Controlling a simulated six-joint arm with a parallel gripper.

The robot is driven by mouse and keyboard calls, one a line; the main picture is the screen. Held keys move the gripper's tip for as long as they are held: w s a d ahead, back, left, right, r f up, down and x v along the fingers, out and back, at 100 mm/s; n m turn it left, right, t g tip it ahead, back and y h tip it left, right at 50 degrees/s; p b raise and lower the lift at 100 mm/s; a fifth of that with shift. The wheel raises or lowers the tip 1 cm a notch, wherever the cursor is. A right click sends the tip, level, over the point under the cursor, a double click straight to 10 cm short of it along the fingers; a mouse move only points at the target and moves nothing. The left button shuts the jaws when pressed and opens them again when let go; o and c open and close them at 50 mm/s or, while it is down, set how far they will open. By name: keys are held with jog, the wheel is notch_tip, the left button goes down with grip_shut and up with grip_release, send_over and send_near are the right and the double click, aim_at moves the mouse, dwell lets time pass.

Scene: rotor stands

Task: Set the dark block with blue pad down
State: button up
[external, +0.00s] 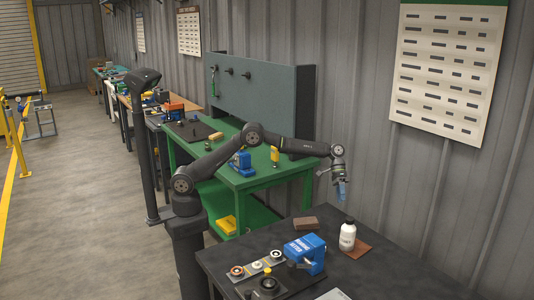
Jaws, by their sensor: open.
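My gripper (341,190) hangs fingers down above the far edge of the dark table, at the end of my arm, and is open. Its lower end shows blue, too small to tell whether that is finger or a thing between the fingers. I cannot make out a dark block with a blue pad for certain. A blue lettered unit (305,248) stands on the dark table (395,275), below and left of my gripper. A brown block (305,223) lies behind that unit, apart from my gripper.
A plate with several round parts (258,266) lies left of the blue unit. The dark table's right side looks bare. Behind is a green bench (260,180) with a blue unit (241,161) and a yellow piece (275,154).

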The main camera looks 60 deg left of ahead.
jog(key=w+a+f+n+t+h, duration=0.1)
jog(key=a+f+n+t+h, duration=0.3)
jog(key=n, duration=0.9)
jog(key=a+f+n+h, duration=0.1)
jog(key=a+n+h, duration=0.35)
jog(key=n, duration=0.75)
jog(key=shift+y, duration=0.85)
jog(key=x, duration=1)
jog(key=shift+w+d+f, duration=0.1)
jog(key=shift+w+f, duration=0.05)
jog(key=shift+f, duration=0.2)
jog(key=x, duration=0.4)
jog(key=shift+w+d+f, duration=0.2)
jog(key=shift+d+f, duration=0.1)
jog(key=shift+c, duration=0.4)
jog(key=c, duration=1.1)
